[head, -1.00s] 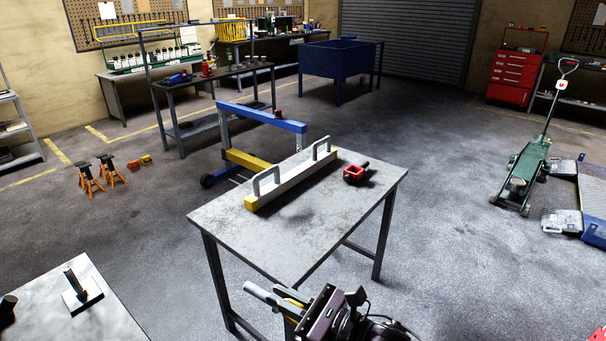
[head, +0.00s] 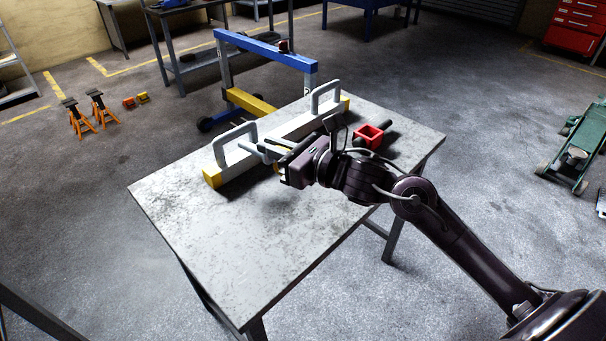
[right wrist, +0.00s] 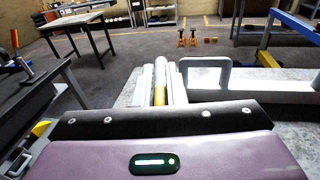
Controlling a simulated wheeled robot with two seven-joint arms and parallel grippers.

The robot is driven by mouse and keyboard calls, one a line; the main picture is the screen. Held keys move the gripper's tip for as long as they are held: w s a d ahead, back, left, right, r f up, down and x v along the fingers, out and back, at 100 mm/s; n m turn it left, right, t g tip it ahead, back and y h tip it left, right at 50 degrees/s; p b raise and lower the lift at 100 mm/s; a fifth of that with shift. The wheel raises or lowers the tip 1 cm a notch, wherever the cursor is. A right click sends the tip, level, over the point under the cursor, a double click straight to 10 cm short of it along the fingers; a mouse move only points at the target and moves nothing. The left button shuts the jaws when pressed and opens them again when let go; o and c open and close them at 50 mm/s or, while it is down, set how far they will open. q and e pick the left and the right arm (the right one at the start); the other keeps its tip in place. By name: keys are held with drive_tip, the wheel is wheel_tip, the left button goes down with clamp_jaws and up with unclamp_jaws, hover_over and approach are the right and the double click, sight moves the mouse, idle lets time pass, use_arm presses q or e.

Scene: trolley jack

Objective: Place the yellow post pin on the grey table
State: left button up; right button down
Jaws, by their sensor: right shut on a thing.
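The grey table (head: 190,215) stands in the middle of the head view. My right gripper (head: 262,149) reaches over it from the right. In the right wrist view it is shut on the yellow post pin (right wrist: 160,95), which shows as a yellow piece between the two pale fingers. In the head view the gripper hides most of the pin. Whether the pin touches the tabletop I cannot tell. My left gripper is not in view.
A pale beam (head: 270,140) with two upright handles and yellow ends lies along the table's far side, close by my right gripper. A red bracket (head: 368,136) with a dark stem lies to its right. The table's near left part is bare.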

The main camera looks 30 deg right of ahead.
drive_tip(key=shift+m+t+h, duration=0.4)
drive_tip(key=shift+h, duration=0.3)
drive_tip(key=w+f+b, duration=0.1)
drive_tip(key=f, duration=0.4)
drive_tip(key=w+d+f+b, duration=0.1)
drive_tip(key=f, duration=0.5)
drive_tip(key=w+f+b, duration=0.1)
drive_tip(key=f, duration=0.5)
drive_tip(key=shift+w+d+b, duration=0.35)
drive_tip(key=shift+b, duration=0.05)
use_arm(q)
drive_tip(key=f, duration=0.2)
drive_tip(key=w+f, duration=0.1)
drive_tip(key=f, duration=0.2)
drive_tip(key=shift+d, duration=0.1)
use_arm(e)
drive_tip(key=shift+f, duration=0.35)
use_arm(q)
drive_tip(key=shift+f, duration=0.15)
use_arm(e)
drive_tip(key=shift+f, duration=0.1)
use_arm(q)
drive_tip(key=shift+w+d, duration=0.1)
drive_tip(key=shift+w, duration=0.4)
use_arm(e)
drive_tip(key=c, duration=1.5)
unclamp_jaws()
